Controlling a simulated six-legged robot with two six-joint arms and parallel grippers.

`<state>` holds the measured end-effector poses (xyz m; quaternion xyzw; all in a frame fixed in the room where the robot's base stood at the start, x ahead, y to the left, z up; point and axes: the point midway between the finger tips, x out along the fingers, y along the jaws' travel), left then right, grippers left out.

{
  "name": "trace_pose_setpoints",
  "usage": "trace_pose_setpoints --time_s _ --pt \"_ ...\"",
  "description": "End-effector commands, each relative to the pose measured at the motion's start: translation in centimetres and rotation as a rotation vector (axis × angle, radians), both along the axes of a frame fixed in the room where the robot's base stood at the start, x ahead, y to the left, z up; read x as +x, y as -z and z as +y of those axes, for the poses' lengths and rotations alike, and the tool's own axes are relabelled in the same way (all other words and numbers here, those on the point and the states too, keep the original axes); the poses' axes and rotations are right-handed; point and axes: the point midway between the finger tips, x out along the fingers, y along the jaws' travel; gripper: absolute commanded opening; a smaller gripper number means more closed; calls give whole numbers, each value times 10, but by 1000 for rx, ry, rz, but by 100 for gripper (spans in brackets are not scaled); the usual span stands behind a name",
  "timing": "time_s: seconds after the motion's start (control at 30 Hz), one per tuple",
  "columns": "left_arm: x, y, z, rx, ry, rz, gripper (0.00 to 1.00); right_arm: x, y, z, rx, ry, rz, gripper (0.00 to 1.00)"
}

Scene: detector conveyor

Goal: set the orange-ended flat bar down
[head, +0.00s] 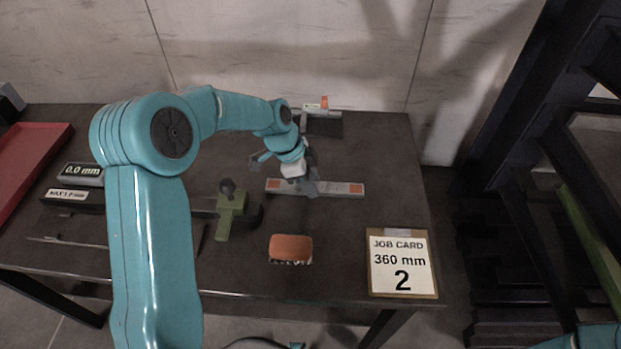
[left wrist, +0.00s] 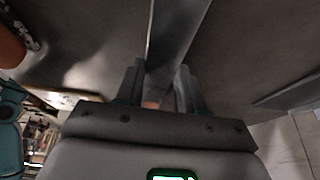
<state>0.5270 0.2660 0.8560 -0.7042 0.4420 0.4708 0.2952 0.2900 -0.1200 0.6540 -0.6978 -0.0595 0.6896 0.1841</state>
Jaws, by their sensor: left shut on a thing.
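The flat bar (head: 341,188) is light grey with an orange patch near each end. It lies roughly level across the picture, over the middle of the dark table. My left gripper (head: 306,187) is shut on it near its middle, from above. In the left wrist view the bar (left wrist: 178,35) runs between the two fingers of the left gripper (left wrist: 158,88), and an orange patch shows low between them. I cannot tell whether the bar touches the table or hangs just above it. My right gripper is out of view.
A job card (head: 402,265) reading 360 mm, 2 lies front right. An orange-brown block (head: 291,247) lies at the front. A green clamp-like piece (head: 230,215) stands left of the bar. A red tray (head: 30,155) and a 0.0 mm display (head: 82,173) are at left.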

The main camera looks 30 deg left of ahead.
Motion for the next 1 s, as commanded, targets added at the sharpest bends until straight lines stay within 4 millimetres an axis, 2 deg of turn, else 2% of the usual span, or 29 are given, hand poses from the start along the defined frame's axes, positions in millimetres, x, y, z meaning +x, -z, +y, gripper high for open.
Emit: trace_pose_setpoints --time_s 0.03,0.1,0.47,0.57,0.8,1.0 --pt "0 1 0 0 0 0 44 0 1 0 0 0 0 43" --pt "0 1 0 0 0 0 63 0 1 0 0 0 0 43" --pt "0 -5 1 1 -1 -2 63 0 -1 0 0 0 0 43" --pt "-2 -19 7 1 -2 -4 63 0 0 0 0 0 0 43" --pt "-11 -71 27 1 -3 -4 63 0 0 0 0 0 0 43" --pt "-18 -102 38 0 -2 -3 63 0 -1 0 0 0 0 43"
